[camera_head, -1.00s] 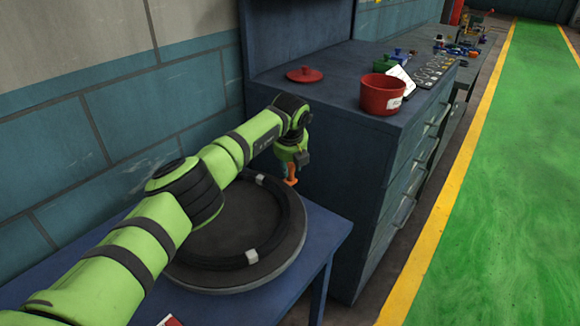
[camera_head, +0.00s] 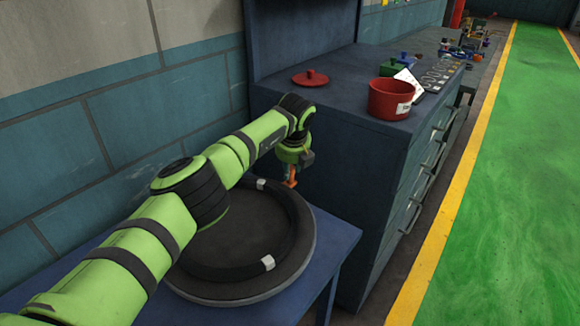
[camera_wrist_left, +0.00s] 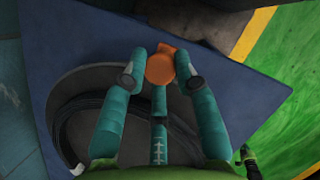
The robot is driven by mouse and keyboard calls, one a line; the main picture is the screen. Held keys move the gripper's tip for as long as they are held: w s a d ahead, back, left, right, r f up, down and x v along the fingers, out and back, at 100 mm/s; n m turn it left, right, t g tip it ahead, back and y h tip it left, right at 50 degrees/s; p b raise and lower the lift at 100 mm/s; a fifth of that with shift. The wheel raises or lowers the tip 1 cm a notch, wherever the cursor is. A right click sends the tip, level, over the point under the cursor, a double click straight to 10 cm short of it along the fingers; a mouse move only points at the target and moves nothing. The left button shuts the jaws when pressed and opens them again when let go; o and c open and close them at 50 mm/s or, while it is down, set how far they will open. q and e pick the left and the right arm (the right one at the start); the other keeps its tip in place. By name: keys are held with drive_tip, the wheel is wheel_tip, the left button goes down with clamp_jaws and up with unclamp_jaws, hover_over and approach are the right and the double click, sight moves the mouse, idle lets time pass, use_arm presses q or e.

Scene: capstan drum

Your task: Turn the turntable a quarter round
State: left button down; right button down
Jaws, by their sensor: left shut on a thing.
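The turntable (camera_head: 308,244) is a round dark grey disc on a blue table, at the lower middle of the head view. A black coil (camera_head: 205,270) with white tape bands (camera_head: 268,262) lies on it. An orange knob (camera_head: 290,183) stands at its far right edge. My left gripper (camera_head: 288,174) reaches down over that edge and is shut on the knob. In the left wrist view the knob (camera_wrist_left: 160,66) sits between the fingertips of the gripper (camera_wrist_left: 160,75). The knob's lower part is hidden there. My arm covers the turntable's left side. My right gripper is out of view.
The blue table (camera_head: 345,240) shows bare right of the disc. A dark blue drawer cabinet (camera_head: 350,190) stands close behind, with a red pot (camera_head: 390,99) and a red lid (camera_head: 310,78) on top. A brick wall (camera_head: 110,150) is at left, a green floor (camera_head: 510,200) at right.

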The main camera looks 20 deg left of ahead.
use_arm(q)
drive_tip(key=c, duration=1.2)
unclamp_jaws()
drive_tip(key=shift+w+a+r, duration=0.2)
drive_tip(key=shift+r, duration=0.15)
drive_tip(key=shift+o, duration=1.2)
drive_tip(key=shift+f, duration=0.25)
drive_tip(key=v, duration=1.2)
